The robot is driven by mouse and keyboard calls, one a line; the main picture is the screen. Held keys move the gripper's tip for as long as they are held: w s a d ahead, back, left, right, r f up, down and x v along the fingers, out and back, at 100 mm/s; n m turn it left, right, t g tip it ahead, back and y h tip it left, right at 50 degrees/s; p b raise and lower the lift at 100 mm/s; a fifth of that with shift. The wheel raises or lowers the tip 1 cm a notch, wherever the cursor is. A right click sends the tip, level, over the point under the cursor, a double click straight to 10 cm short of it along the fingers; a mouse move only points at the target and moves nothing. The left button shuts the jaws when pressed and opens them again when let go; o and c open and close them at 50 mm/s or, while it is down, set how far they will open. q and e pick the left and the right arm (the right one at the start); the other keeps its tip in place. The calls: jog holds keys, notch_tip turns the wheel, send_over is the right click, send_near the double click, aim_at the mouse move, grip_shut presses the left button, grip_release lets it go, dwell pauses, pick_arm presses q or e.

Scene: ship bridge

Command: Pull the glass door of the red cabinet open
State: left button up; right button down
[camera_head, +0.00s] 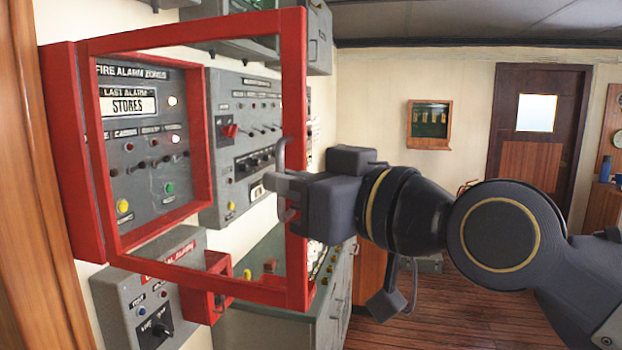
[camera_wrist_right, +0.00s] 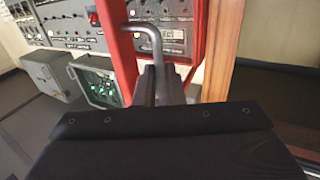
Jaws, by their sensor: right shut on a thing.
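The red cabinet (camera_head: 70,150) is on the wall at the left in the head view, with a fire alarm panel (camera_head: 150,190) inside it. Its glass door, a red frame (camera_head: 294,100) with a clear pane, stands swung out from the cabinet, its free edge toward my right arm. A grey bar handle (camera_head: 281,153) is on that free edge; the handle also shows in the right wrist view (camera_wrist_right: 153,38). My right gripper (camera_head: 284,190) is shut on the handle, its fingers around the bar. In the wrist view the fingers (camera_wrist_right: 158,85) are close together at the handle. My left gripper is not in view.
Grey control panels (camera_head: 248,130) line the wall behind the door. A grey alarm box (camera_head: 150,290) and a small red box (camera_head: 212,290) are below the cabinet. A console (camera_head: 325,315) stands behind the door's lower edge. Wooden floor (camera_head: 440,310) is open at the right.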

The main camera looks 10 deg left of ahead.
jog(key=shift+s+a, duration=0.15)
jog(key=shift+s, duration=0.05)
jog(key=c, duration=2)
grip_release()
jog(key=o, duration=0.5)
jog(key=shift+a, duration=0.35)
jog(key=b+v, duration=0.3)
jog(key=v, duration=0.5)
jog(key=shift+w+d, duration=0.15)
jog(key=shift+d, duration=0.05)
